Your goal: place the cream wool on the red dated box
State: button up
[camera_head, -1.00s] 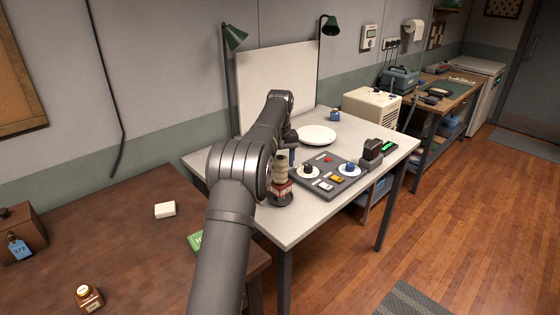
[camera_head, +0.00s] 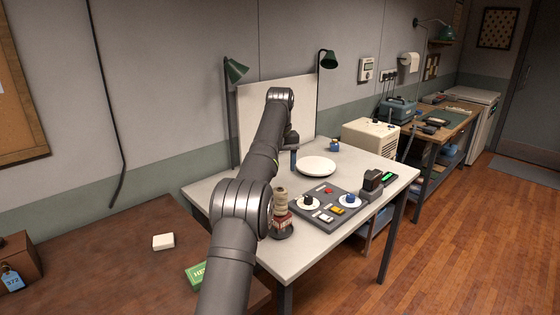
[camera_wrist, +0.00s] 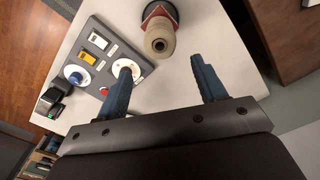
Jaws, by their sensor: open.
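The cream wool (camera_head: 280,201), a beige wound spool, stands upright near the table's front left. It appears to rest on the red dated box (camera_head: 284,219), a small red and white block on a dark round base. In the wrist view, the wool (camera_wrist: 160,37) is seen from above, over the red box (camera_wrist: 158,11); the wool hides part of it. My gripper (camera_wrist: 160,63) is open and empty, its two blue fingers apart, with the wool beyond the fingertips. In the head view, my gripper (camera_head: 294,158) hangs above and behind the wool, apart from it.
A grey panel (camera_head: 323,220) with dials and coloured switches lies right of the wool. A white plate (camera_head: 316,166) and a small blue jar (camera_head: 334,145) are farther back. A brown table (camera_head: 110,250) at left holds a white block (camera_head: 163,242) and a green box (camera_head: 197,274).

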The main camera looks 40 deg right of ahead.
aim_at(280, 192)
jog(key=shift+r, duration=0.8)
notch_tip(280, 192, down, 12)
jog(key=shift+f, duration=0.1)
dwell(0.9)
